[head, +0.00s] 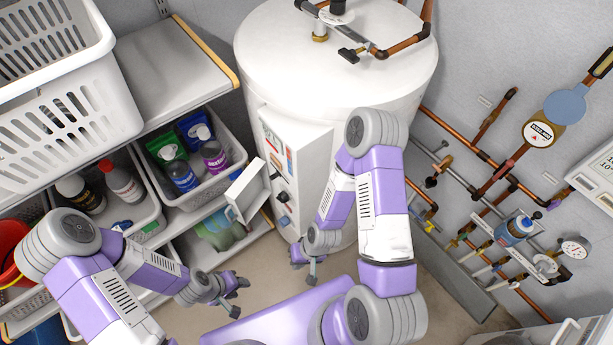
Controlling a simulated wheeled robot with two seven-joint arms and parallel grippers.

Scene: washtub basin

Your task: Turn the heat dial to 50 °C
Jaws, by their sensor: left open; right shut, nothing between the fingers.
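The white water heater (280,50) stands at the back centre. A control panel (291,150) with coloured labels is on its front left side, and its small white door (246,191) hangs open. Small dark knobs (283,196) sit low on the panel; I cannot tell which is the heat dial or read its setting. My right gripper (312,279) is shut and empty, below the panel and apart from the knobs. My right forearm covers part of the tank just right of the panel. My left gripper (237,297) is open and empty, low and left of the right one.
Shelves on the left hold a white basket (70,115) and a bin (205,187) of bottles, close to the panel door. Copper pipes (470,150) and gauges (575,247) line the right wall. Some floor (335,268) is clear below the heater.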

